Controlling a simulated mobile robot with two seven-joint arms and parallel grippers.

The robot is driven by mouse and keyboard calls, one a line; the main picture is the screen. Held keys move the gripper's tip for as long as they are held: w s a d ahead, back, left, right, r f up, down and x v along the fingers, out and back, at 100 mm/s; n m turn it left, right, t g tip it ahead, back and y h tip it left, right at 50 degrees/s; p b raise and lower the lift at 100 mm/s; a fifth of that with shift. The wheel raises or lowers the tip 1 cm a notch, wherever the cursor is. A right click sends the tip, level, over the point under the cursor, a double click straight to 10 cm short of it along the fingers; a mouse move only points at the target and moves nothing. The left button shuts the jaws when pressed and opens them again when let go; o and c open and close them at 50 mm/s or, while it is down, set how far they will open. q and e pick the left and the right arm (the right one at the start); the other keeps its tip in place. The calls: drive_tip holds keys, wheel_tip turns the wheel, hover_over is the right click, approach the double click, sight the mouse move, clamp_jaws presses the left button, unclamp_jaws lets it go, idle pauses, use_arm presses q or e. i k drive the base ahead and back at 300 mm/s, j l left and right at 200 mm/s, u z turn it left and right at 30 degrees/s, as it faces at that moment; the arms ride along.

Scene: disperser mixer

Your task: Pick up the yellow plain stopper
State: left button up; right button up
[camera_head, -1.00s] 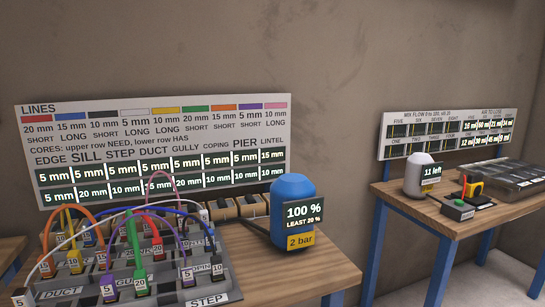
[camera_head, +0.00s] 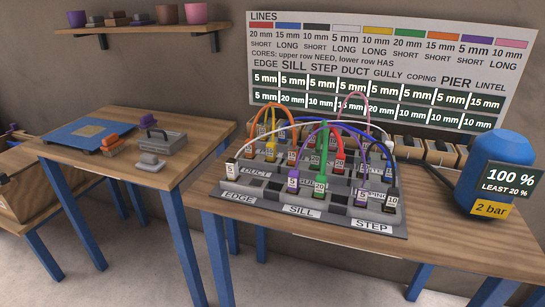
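I cannot make out a yellow plain stopper in the current head view. The yellow items I see are a thin yellow hose (camera_head: 268,122) on the grey hose panel (camera_head: 330,208) and the yellow "2 bar" label on the blue tank (camera_head: 497,165). The panel carries several plugged, coloured, arched hoses and sockets labelled EDGE, SILL and STEP in front. Neither of my grippers is in view.
A wall shelf (camera_head: 140,36) holds pots and blocks. Open bins (camera_head: 440,152) stand behind the panel. A gap separates the tables.

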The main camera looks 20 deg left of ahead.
sight(271, 146)
drive_tip(key=u, duration=1.05)
drive_tip(key=i+l+u, duration=0.1)
drive_tip(key=i+u, duration=0.2)
drive_tip(key=i+l+u, duration=0.3)
drive_tip(key=i+j, duration=0.05)
drive_tip(key=j, duration=0.05)
